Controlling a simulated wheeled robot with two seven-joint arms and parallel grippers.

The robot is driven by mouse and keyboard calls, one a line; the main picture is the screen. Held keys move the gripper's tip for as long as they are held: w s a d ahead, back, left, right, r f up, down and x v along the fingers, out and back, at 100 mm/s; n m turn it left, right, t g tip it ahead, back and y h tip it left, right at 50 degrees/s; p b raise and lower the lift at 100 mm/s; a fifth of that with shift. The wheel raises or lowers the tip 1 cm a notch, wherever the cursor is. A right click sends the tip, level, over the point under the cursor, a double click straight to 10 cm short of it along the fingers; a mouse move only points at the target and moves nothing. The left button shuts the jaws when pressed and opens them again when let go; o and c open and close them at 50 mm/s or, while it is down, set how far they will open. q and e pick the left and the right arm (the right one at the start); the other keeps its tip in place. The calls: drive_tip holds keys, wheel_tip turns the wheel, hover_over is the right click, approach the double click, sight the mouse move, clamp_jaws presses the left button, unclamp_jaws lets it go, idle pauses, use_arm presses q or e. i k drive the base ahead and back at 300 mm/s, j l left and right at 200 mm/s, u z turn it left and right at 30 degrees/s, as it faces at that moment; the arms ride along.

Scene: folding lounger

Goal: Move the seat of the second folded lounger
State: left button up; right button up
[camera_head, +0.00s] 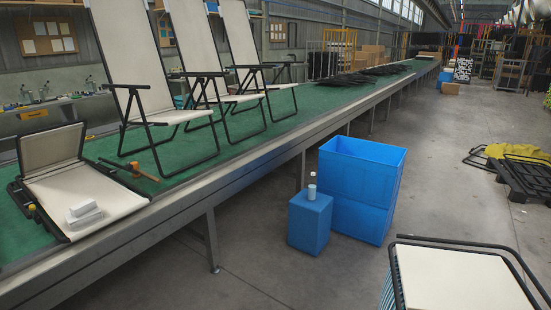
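Neither of my grippers shows in the head view. At the near left, a low, partly folded lounger (118,197) lies on the green bench top. Its cream back panel (50,147) is tilted up and its other cream panel lies flat, with white blocks (84,213) on it. Behind it stand unfolded loungers with black frames: a near one (128,45), a middle one (192,40) and a far one (238,35). Flat dark folded frames (365,75) lie farther along the bench. I cannot tell which lounger is the second folded one.
The long green bench (25,240) runs from near left to far right. An orange-handled tool (130,170) lies on it. A large blue bin (360,185) and a smaller blue box (310,222) stand on the floor. A cream-topped, black-framed stack (460,278) is at lower right. Floor between is clear.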

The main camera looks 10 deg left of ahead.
sight(41, 150)
drive_tip(key=i+j+u, duration=0.15)
drive_tip(key=i+u, duration=0.85)
drive_tip(key=i+l+u, duration=0.25)
drive_tip(key=i+u, duration=0.2)
drive_tip(key=i+j+u, duration=0.25)
drive_tip(key=i, duration=0.6)
drive_tip(key=i+j+u, duration=0.2)
drive_tip(key=i, duration=0.7)
drive_tip(key=l, duration=0.1)
